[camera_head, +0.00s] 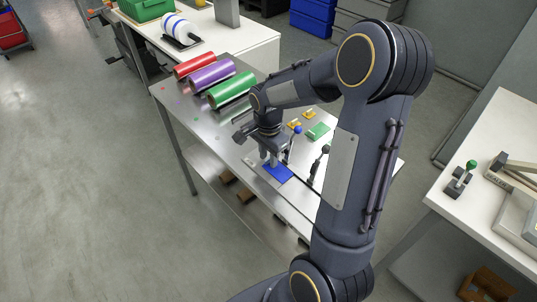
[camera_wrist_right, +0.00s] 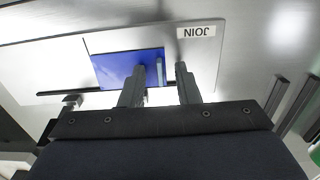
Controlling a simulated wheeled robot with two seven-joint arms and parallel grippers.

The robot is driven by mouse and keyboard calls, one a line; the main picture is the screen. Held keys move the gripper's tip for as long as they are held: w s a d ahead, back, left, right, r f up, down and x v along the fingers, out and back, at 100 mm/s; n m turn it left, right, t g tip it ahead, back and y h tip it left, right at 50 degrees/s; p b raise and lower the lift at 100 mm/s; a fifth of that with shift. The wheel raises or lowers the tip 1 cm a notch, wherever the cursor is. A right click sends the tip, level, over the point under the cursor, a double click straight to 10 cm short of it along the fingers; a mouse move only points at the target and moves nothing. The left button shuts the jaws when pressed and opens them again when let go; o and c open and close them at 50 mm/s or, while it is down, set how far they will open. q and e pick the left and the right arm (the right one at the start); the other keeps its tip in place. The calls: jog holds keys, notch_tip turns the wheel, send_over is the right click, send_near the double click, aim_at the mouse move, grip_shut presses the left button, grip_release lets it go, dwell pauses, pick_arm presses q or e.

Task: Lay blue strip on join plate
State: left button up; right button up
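The blue strip (camera_head: 284,174) lies flat near the front edge of the steel table, below my right gripper (camera_head: 268,160). In the right wrist view the blue strip (camera_wrist_right: 112,67) rests on the pale join plate (camera_wrist_right: 207,62), left of its JOIN label (camera_wrist_right: 196,32). My right gripper (camera_wrist_right: 163,85) is open, with a clear gap between its fingers. One finger overlaps the strip's right part in this view; the other is right of the strip. I cannot tell whether a fingertip touches it. My left gripper is not in view.
Red (camera_head: 194,65), purple (camera_head: 211,74) and green (camera_head: 231,90) rolls lie at the table's back left. A blue-knobbed lever (camera_head: 297,131) and a black-knobbed lever (camera_head: 325,150) stand close to my right gripper. A green block (camera_head: 318,131) lies behind them.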

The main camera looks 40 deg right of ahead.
notch_tip(320, 180, up, 8)
jog(key=shift+f, duration=0.2)
jog(key=shift+r, duration=0.15)
dwell(0.6)
jog(key=shift+s+a+r+p, duration=0.1)
jog(key=shift+r+p, duration=0.05)
jog(key=shift+p, duration=0.15)
jog(key=s+a+r+n+t+y+p, duration=0.1)
jog(key=s+a+r+n+t+y, duration=0.1)
jog(key=s+a+n, duration=0.4)
jog(key=s+a+r+n+t+y+p, duration=0.1)
jog(key=s+a+r+n+t, duration=0.2)
jog(key=s+a+n, duration=0.4)
jog(key=shift+s+a+r+n+t+y, duration=0.15)
jog(key=shift+s+r+n+t+y, duration=0.2)
jog(key=shift+s+r+n, duration=1.15)
jog(key=shift+s+f+m, duration=0.3)
jog(key=shift+s+f, duration=0.15)
jog(key=shift+f, duration=0.25)
